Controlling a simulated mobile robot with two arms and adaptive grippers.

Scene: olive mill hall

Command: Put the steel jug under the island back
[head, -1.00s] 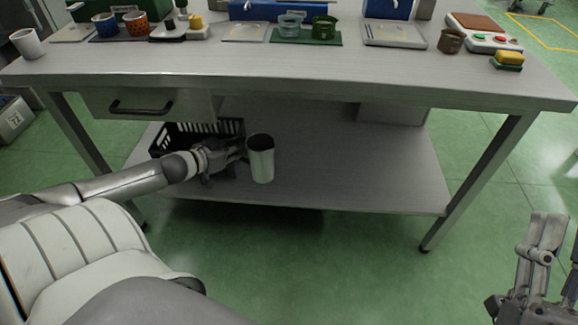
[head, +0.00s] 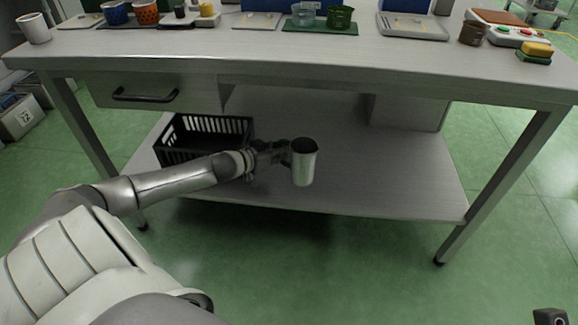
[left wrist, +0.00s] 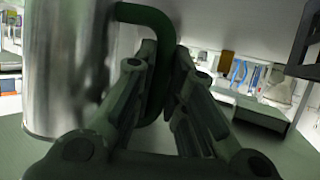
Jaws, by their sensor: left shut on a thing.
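The steel jug (head: 304,164) is a shiny upright cylinder, over the front part of the island's lower shelf (head: 390,175). My left gripper (head: 284,154) reaches in from the left and is shut on the jug's handle. In the left wrist view the jug's wall (left wrist: 65,70) fills the left side, and its dark handle (left wrist: 150,18) runs down between the fingers. I cannot tell whether the jug's base touches the shelf. Only a dark tip, probably of my right gripper (head: 550,316), shows at the bottom right corner; its fingers are mostly cut off.
A black slotted crate (head: 205,124) stands on the shelf left of the jug, behind my left arm. A grey box-like block (head: 408,112) is at the shelf's back right. The shelf right of the jug is clear. The island's top (head: 300,62) and drawer (head: 150,93) overhang the shelf.

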